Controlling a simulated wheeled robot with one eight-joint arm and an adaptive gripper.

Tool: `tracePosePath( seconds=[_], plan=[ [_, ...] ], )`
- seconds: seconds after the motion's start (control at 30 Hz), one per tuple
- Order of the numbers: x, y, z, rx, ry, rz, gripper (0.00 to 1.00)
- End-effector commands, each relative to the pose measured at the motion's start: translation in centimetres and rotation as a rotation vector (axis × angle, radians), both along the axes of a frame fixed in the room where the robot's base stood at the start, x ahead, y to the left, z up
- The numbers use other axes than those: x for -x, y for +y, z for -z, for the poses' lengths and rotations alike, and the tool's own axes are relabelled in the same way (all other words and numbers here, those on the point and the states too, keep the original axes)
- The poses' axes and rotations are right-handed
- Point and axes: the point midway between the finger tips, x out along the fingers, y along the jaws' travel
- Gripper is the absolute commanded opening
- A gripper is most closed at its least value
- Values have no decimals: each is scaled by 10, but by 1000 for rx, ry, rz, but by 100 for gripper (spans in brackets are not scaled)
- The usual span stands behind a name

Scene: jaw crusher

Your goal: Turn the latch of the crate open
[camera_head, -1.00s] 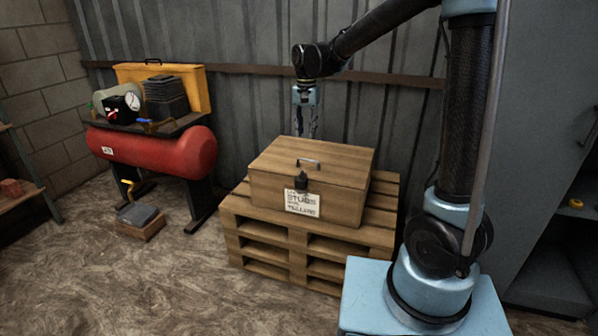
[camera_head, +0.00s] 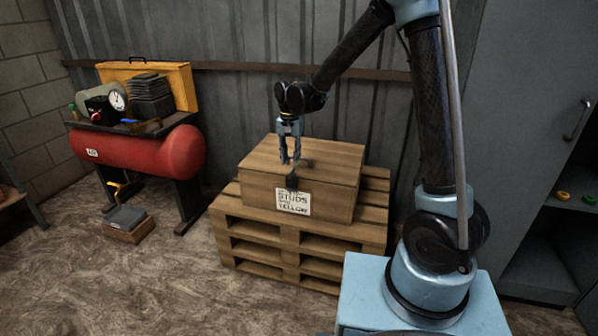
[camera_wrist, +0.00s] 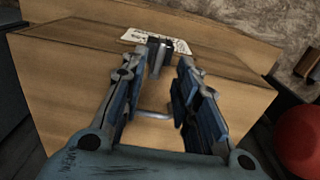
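A closed wooden crate (camera_head: 330,165) with a paper label (camera_head: 293,201) on its front stands on stacked pallets. The dark latch (camera_head: 292,181) is at the top of the crate's front edge, above the label. In the wrist view the latch (camera_wrist: 160,50) shows beyond my fingertips, at the lid's edge near the label. My gripper (camera_head: 290,160) points down over the crate lid, close behind the latch. In the wrist view my gripper (camera_wrist: 168,68) is open, with nothing between its fingers. The lid handle (camera_wrist: 152,115) lies below, partly hidden by the fingers.
The pallets (camera_head: 300,232) bear the crate, with a metal wall behind. A red compressor tank (camera_head: 140,152) with a yellow case (camera_head: 180,75) above stands at the left. A grey cabinet (camera_head: 520,100) is at the right.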

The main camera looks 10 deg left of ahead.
Motion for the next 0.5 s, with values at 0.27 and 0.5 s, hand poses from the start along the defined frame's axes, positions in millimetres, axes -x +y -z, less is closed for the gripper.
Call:
tracePosePath(
  seconds=[0.27, 0.5],
  plan=[
    [-2, -2, 40, 0, 0, 4, 28],
    [-3, -3, 55, 0, 0, 6, 28]
  ],
)
